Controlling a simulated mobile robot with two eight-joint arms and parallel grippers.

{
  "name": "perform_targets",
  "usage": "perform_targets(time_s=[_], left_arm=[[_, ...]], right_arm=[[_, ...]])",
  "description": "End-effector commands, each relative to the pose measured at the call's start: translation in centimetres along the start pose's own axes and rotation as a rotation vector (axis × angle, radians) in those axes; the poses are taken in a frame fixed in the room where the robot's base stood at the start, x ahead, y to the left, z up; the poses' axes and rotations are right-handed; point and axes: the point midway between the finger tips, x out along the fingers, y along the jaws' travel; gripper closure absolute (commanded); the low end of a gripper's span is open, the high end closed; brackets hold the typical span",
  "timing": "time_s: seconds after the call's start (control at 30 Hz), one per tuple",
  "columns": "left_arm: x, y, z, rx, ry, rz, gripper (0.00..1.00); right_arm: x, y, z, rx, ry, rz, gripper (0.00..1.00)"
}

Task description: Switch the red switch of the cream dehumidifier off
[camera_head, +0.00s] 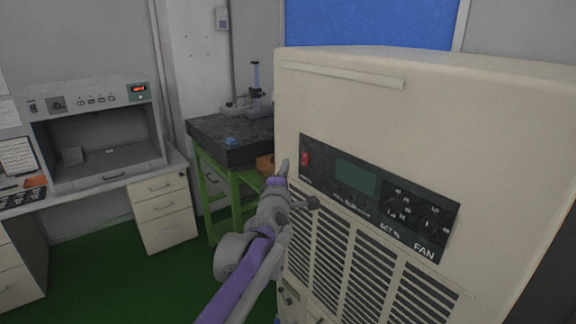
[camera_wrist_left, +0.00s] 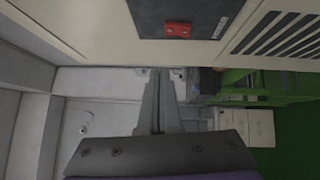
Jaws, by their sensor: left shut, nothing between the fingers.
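The cream dehumidifier (camera_head: 430,90) stands large at the right in the head view. Its dark control panel (camera_head: 375,190) carries the red switch (camera_head: 305,159) at its left end. The red switch also shows in the left wrist view (camera_wrist_left: 178,30), near the top. My left gripper (camera_head: 284,168) is shut and empty. In the head view its tips are just left of the panel edge, close to the switch. In the left wrist view the fingers (camera_wrist_left: 158,76) point toward the dehumidifier's front and appear apart from the switch. My right gripper is not in view.
A green-framed table (camera_head: 205,190) with a dark top stands behind, left of the dehumidifier. A grey bench unit (camera_head: 98,98) and white drawers (camera_head: 160,212) stand at the left. Open green floor (camera_head: 130,285) lies in front of them. Vent slots (camera_head: 370,270) are below the panel.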

Motion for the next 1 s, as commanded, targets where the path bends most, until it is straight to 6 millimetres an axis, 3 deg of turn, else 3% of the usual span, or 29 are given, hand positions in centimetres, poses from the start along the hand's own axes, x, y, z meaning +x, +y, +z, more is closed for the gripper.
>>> perform_targets(time_s=[0.1, 0.3, 0.83, 0.93, 1.0], left_arm=[[-2.6, 0.1, 0.1, -0.002, -0.002, -0.003, 1.00], [-5.3, 0.6, 0.2, -0.001, -0.002, -0.002, 1.00], [-6.3, 0.9, 0.1, 0.008, -0.004, -0.006, 1.00], [-7.7, 0.0, -0.4, 0.084, -0.026, -0.046, 1.00], [-9.8, -1.6, -1.1, 0.201, -0.064, -0.110, 1.00]], right_arm=[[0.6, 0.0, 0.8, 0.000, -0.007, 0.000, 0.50], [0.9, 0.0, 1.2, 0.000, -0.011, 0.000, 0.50], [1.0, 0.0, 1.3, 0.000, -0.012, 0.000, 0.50], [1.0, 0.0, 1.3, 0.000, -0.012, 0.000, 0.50], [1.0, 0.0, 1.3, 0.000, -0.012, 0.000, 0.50]])
